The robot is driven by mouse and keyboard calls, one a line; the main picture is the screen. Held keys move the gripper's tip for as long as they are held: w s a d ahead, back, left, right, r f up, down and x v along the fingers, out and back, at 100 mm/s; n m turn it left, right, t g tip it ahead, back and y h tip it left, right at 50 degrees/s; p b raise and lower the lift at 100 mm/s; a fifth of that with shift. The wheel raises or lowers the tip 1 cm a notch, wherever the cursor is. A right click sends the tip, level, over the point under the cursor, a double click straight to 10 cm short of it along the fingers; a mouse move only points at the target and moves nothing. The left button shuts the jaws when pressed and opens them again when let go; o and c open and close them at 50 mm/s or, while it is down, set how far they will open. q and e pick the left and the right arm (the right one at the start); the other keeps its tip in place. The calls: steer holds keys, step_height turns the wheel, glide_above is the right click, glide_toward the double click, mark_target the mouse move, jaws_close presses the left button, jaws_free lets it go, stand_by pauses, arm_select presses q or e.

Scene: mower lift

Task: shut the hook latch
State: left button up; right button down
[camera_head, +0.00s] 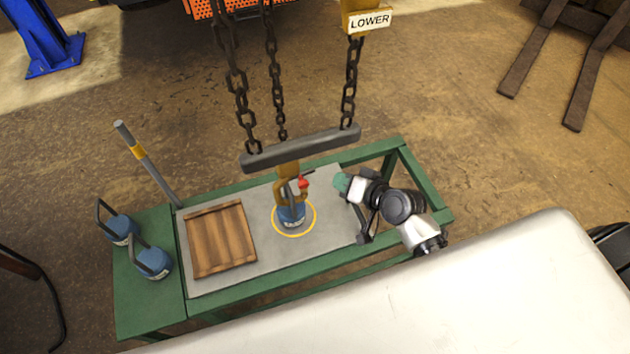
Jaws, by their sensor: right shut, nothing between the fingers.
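A yellow-brown hook (288,184) hangs under a grey spreader bar (300,149), above the middle of the bench plate. The hook's latch (303,183) is a small red piece at the hook's right side; I cannot tell from here whether it is open or shut. A blue weight (291,215) with a handle is right below the hook, inside a yellow ring on the plate. My right gripper (364,238) is shut and empty at the plate's right end, to the right of the hook and apart from it. My left gripper is out of view.
The green bench (147,299) carries a wooden board (222,240), two more blue weights (152,263) at its left end and a lever (147,163) behind them. Chains (348,95) rise from the bar beside a LOWER sign (370,21). A pale surface fills the lower right.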

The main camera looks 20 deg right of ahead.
mark_target(301, 180)
steer(key=w+a+f, duration=0.5)
steer(key=shift+f, duration=0.25)
